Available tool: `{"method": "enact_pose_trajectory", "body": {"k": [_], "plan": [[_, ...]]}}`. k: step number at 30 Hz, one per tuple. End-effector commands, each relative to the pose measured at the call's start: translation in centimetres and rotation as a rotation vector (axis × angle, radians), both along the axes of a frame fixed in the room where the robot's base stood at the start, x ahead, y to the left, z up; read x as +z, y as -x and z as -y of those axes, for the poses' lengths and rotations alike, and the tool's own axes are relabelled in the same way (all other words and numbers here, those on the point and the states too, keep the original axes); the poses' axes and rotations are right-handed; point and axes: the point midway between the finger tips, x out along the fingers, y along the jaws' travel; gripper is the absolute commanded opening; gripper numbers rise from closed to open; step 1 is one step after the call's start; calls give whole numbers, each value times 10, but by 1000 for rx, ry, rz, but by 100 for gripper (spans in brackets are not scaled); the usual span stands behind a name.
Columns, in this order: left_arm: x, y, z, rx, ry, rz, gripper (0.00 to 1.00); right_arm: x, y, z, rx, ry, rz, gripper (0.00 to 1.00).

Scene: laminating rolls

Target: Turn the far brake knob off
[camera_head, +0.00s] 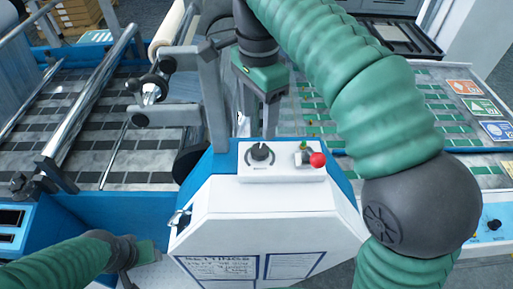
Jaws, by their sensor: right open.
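Black knobs (167,64) sit around the end of a steel shaft (150,94) at the left of the upright bracket. A black rotary knob (260,153) stands on the white panel of the machine's central housing. No label shows which one is the far brake knob. My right gripper (268,104) points down just behind this panel, open, with its fingers partly hidden and seen nearly end-on. It is apart from the panel knob and to the right of the shaft knobs. My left gripper (130,276) is low at the left, beside the housing, its fingers unclear.
A red button (318,159) and a small switch share the panel. The upright grey bracket (212,95) stands between my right gripper and the shaft knobs. A white roll (172,28) lies behind. My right arm covers much of the right side.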

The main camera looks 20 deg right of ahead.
Motion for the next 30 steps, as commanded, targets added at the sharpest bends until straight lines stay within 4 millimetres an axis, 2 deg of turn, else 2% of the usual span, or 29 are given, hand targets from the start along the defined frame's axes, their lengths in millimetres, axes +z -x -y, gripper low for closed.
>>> {"method": "enact_pose_trajectory", "body": {"k": [1, 3, 9, 14, 21, 30], "plan": [[-5, 0, 0, 0, 0, 0, 50, -15, 2, 0, 0, 1, -3, 60], [-7, 0, 0, 0, 0, 0, 50, -32, 3, -1, 0, 2, -2, 60], [-9, 0, 0, -1, 0, 1, 50, -72, 3, -2, 0, 2, 1, 60], [-9, 0, 0, 0, 0, 1, 50, -86, 1, -3, 0, 2, 1, 60], [-9, 0, 0, 0, 0, 0, 50, -87, 1, -2, 0, 2, 2, 60], [-9, 0, 0, 0, 0, 0, 50, -87, 1, -2, 0, 1, 2, 22]]}}
